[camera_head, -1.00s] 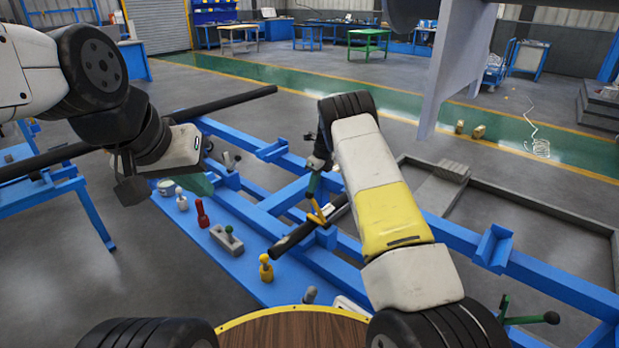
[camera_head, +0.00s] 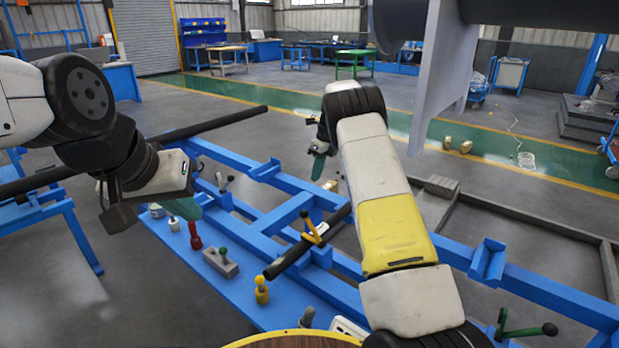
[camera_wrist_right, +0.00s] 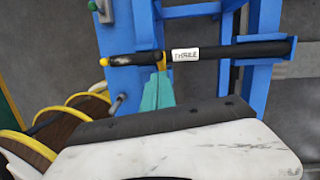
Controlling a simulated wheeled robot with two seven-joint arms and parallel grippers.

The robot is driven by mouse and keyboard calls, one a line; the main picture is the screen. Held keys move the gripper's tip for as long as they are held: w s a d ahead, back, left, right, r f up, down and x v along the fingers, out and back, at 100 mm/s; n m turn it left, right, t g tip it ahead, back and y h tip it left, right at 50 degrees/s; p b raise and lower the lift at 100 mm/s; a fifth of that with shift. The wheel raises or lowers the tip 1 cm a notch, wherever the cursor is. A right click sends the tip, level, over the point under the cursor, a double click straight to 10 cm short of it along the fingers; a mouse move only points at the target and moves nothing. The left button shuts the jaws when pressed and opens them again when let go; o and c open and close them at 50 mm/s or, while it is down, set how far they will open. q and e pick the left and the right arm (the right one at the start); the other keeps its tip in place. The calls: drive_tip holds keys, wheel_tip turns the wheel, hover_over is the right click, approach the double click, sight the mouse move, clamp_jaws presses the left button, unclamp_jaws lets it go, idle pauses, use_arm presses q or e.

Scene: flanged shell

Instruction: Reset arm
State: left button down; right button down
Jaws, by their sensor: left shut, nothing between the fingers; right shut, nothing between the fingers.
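My left gripper (camera_head: 187,207) hangs at the left in the head view, its teal fingers shut and empty above the blue bench shelf. My right gripper (camera_head: 318,168) is in the middle of the head view, above and apart from the blue frame, with its teal fingers pointing down. In the right wrist view the teal fingers (camera_wrist_right: 157,93) are together with nothing between them; a black bar with a white label (camera_wrist_right: 235,50) shows beyond them. The grey flanged shell (camera_head: 440,80) hangs at the upper right, only partly in view.
A blue frame (camera_head: 390,240) spans the middle, with a yellow-handled clamp (camera_head: 313,229) and a black bar (camera_head: 290,260) on it. A red tool (camera_head: 195,235), a grey block (camera_head: 220,262) and a yellow tool (camera_head: 261,290) stand on the blue shelf. Open floor lies behind.

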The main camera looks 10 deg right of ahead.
drive_tip(key=s+d+r+n+t+y, duration=0.1)
drive_tip(key=s+d+r+n, duration=0.1)
drive_tip(key=s+r+n, duration=0.65)
drive_tip(key=s+d+r+n+t, duration=0.2)
drive_tip(key=s+r+n, duration=0.1)
drive_tip(key=s+r, duration=0.9)
drive_tip(key=s+a+f+n+t+h, duration=0.1)
drive_tip(key=s+a+n+t, duration=0.1)
drive_tip(key=s+n, duration=1.2)
drive_tip(key=s, duration=1.1)
drive_tip(key=shift+a+f+n+t, duration=0.15)
drive_tip(key=shift+n+t, duration=0.15)
drive_tip(key=shift+n, duration=0.05)
